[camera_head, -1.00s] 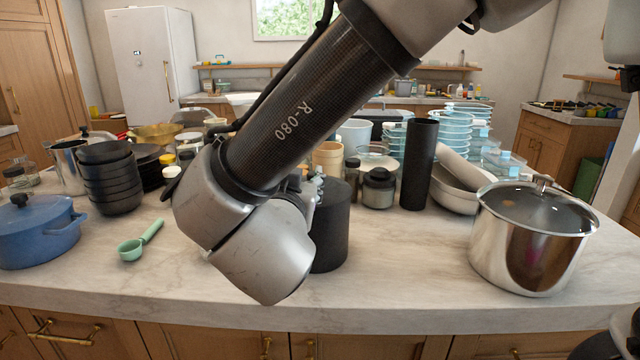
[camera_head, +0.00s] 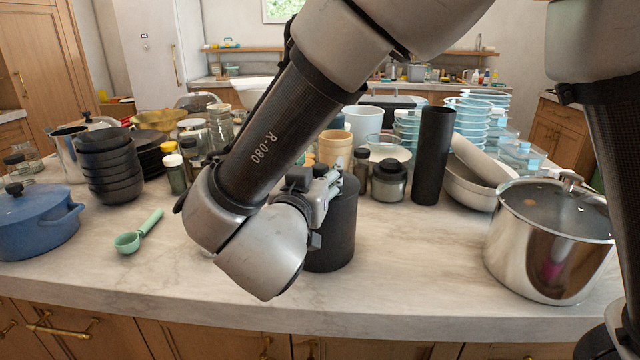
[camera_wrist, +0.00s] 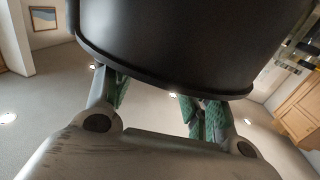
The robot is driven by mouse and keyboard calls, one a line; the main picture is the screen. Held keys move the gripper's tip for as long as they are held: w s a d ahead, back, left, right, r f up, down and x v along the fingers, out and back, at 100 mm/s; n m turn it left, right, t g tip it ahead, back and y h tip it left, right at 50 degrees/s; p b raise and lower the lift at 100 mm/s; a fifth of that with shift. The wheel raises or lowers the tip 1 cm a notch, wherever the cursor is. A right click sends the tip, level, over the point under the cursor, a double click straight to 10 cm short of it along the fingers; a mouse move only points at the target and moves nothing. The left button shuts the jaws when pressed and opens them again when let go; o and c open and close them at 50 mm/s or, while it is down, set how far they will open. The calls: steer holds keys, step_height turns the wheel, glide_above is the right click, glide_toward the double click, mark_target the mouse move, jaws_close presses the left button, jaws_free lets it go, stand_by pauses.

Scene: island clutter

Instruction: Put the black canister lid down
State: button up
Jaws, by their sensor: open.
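The black canister (camera_head: 334,240) stands upright near the island's front edge, partly hidden behind my arm. In the wrist view, its dark wall (camera_wrist: 190,30) fills the top, and a thin black rim, seemingly the lid (camera_wrist: 165,82), runs along its edge. The lid appears seated on the canister, but my gripper hides much of it in the head view. My gripper (camera_head: 325,190) is at the canister's upper left side. In the wrist view, its green-padded fingers (camera_wrist: 160,105) are spread apart by the rim. Whether they touch the lid cannot be told.
A steel pot (camera_head: 545,240) stands at right, and a blue pot (camera_head: 38,225) at left with a green scoop (camera_head: 138,232) nearby. A dark jar (camera_head: 388,182) and tall black cylinder (camera_head: 433,155) stand behind the canister. Bare marble (camera_head: 420,260) lies to its right.

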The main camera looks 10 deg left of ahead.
mark_target(320, 166)
steer(key=shift+w+d, duration=0.1)
steer(key=shift+w, duration=0.75)
jaws_close()
steer(key=shift+r, duration=0.1)
step_height(320, 166, up, 10)
